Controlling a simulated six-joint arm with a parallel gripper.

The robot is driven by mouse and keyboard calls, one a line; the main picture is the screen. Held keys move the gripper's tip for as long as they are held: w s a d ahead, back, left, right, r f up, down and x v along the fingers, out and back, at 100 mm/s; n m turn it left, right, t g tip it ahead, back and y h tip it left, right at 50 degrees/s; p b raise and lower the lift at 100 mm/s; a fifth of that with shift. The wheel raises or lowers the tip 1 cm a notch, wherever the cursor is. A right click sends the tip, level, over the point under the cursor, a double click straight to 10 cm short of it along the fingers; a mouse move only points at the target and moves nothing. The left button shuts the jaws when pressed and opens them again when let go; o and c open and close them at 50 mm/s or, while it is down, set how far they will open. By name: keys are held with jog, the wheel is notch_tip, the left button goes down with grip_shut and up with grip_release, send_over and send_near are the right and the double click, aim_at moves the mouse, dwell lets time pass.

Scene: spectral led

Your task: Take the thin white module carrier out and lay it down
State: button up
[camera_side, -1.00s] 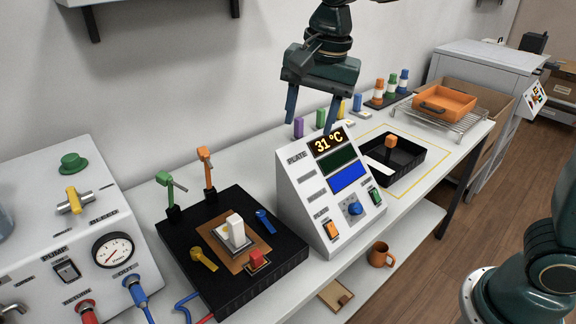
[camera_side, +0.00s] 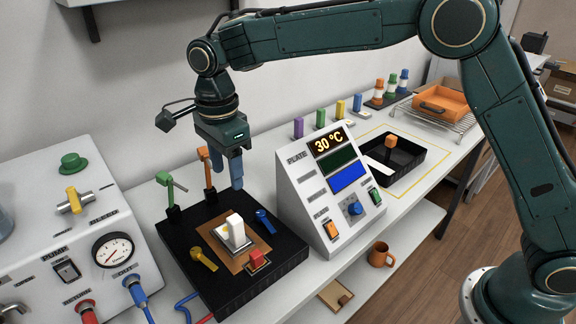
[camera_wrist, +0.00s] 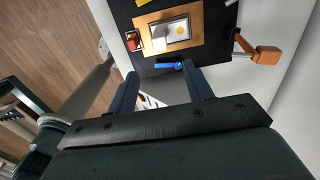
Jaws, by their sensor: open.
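The white module carrier (camera_side: 235,229) has an upright white block as its grip and sits on the copper-coloured plate (camera_side: 213,243) of the black station (camera_side: 190,262). My gripper (camera_side: 227,183) is open and empty, pointing down above the back of the black station, higher than the carrier. In the wrist view my gripper (camera_wrist: 160,92) has its fingers apart, with the blue lever (camera_wrist: 168,65) just beyond them.
An orange-topped clamp (camera_side: 206,170) and a green-topped clamp (camera_side: 170,185) stand at the station's back edge. Yellow (camera_side: 203,259) and blue (camera_side: 265,220) levers and a red knob (camera_side: 257,258) surround the carrier. The sloped control box (camera_side: 325,190) stands to the right; a black tray (camera_side: 402,160) lies beyond.

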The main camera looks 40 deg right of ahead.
aim_at(234, 218)
jog(key=shift+f, duration=0.15)
jog(key=shift+f, duration=6.75)
grip_shut()
